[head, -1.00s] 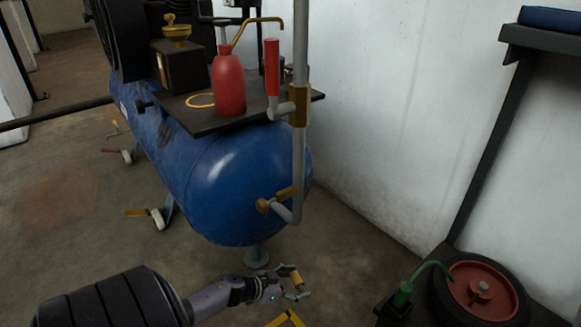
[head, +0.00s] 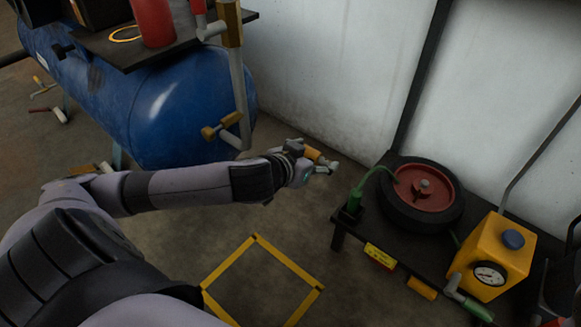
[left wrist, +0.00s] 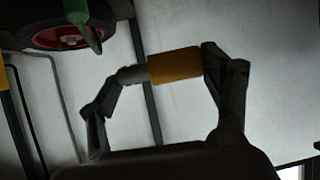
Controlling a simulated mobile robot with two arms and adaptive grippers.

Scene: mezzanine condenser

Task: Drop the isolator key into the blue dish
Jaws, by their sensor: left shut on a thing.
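My left gripper (head: 318,163) is shut on the isolator key, a short orange-yellow cylinder (head: 312,154) with a grey end. It holds the key in the air between the blue tank and the low black stand. In the left wrist view the key (left wrist: 176,67) lies crosswise between the two fingertips, the orange part at the right finger and the grey end at the left. I see no blue dish in the current views. My right gripper is not in view.
The blue tank (head: 170,110) with a pipe and yellow valve (head: 222,126) stands left. The black stand (head: 372,222) carries a red-hubbed wheel (head: 424,185), a green nozzle (head: 352,203) and a yellow gauge box (head: 492,255) with a blue cap. A yellow square (head: 262,280) marks clear floor.

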